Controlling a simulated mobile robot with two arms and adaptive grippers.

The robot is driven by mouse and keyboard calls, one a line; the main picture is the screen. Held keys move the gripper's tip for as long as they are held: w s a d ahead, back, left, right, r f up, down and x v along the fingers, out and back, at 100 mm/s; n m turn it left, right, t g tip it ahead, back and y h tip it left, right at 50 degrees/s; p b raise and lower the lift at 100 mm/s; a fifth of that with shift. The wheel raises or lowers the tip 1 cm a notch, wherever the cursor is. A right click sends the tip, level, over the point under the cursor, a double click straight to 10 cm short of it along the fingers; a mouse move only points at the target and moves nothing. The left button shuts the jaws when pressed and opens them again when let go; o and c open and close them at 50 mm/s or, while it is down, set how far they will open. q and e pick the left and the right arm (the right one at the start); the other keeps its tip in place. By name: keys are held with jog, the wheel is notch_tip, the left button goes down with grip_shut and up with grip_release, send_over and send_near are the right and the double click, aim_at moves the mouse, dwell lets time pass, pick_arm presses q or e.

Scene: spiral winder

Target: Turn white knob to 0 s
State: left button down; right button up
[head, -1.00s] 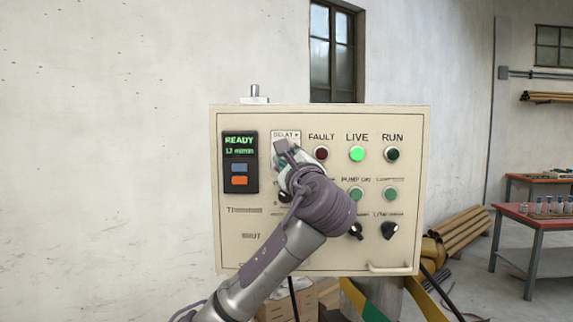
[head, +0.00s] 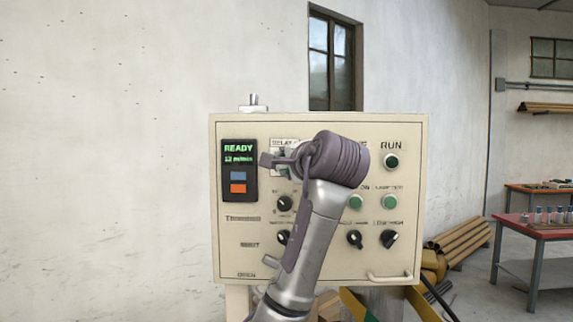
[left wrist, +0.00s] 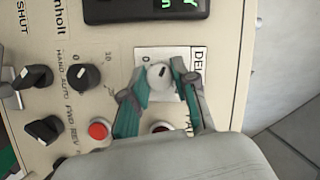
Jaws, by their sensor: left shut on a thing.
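The white knob (left wrist: 158,76) sits on a pale plate labelled DELAY (left wrist: 197,62) on the control panel. In the left wrist view a numeral 0 shows on the plate to the left of the knob. My left gripper (left wrist: 160,80) has one teal-padded finger on each side of the knob and is shut on it. In the head view my left gripper (head: 276,160) is at the panel's upper part, right of the display, and mostly hides the knob. The knob's exact pointing is hard to read. My right gripper is not in view.
The cream control panel (head: 240,210) carries a READY display (head: 238,157), a black knob (head: 284,203) below the white one, green buttons and black selector switches. My left forearm covers the FAULT and LIVE lamps in the head view. A red table (head: 540,232) stands right.

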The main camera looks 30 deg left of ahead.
pick_arm(q)
jog(key=n+h, duration=0.3)
jog(key=n, duration=0.2)
jog(key=n+t+h, duration=0.1)
jog(key=n+h, duration=0.2)
jog(key=n, duration=0.2)
jog(key=shift+s+a, duration=0.15)
dwell(0.4)
dwell(0.5)
jog(key=c, duration=0.9)
grip_release()
jog(key=v, duration=1.1)
jog(key=shift+s+d+r, duration=0.2)
jog(key=shift+s+d, duration=0.05)
